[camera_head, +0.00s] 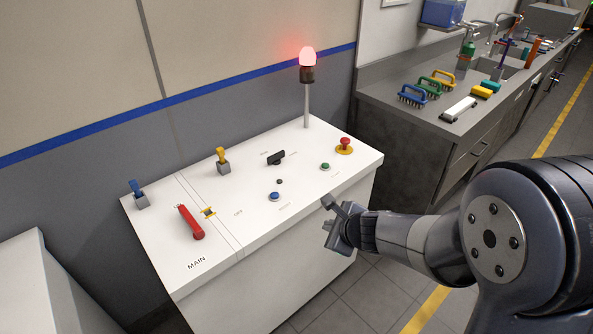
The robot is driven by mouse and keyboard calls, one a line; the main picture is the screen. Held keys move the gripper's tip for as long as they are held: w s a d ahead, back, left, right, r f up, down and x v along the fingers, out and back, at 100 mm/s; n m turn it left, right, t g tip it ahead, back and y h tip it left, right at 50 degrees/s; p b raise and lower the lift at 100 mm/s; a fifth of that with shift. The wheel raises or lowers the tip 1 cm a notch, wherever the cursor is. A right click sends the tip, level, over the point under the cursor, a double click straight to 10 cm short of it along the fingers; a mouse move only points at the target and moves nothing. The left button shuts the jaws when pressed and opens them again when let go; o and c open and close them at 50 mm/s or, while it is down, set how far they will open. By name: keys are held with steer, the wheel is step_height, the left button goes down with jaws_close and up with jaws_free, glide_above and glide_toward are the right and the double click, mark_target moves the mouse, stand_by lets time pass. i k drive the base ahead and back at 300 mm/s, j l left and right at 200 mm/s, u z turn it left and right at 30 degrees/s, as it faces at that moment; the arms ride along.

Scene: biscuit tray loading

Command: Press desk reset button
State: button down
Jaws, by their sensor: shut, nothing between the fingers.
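The white desk (229,262) has a sloped top with several controls. A blue round push button (275,196) sits near its front middle, and a green one (325,166) sits to the right and farther back. The labels beside them are too small to read, so I cannot tell from print which is the reset. A red mushroom button (344,146) on a yellow base is at the far right. My gripper (331,222) is shut and empty, just off the desk's front right edge, right of the blue button and apart from it.
A lit red lamp (308,58) stands on a post at the desk's back. A black rotary knob (276,157), a red lever handle (191,222), a yellow switch (222,157) and a blue switch (137,191) rise from the top. A sink counter with brushes (412,97) is at right.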

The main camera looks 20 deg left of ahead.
mark_target(273, 195)
steer(key=i+j, duration=0.1)
steer(key=j, duration=0.25)
steer(key=i+j, duration=0.1)
steer(key=j, duration=0.2)
steer(key=i+j+z, duration=0.1)
steer(key=j, duration=0.25)
steer(key=i+j, duration=0.15)
steer(key=j, duration=0.15)
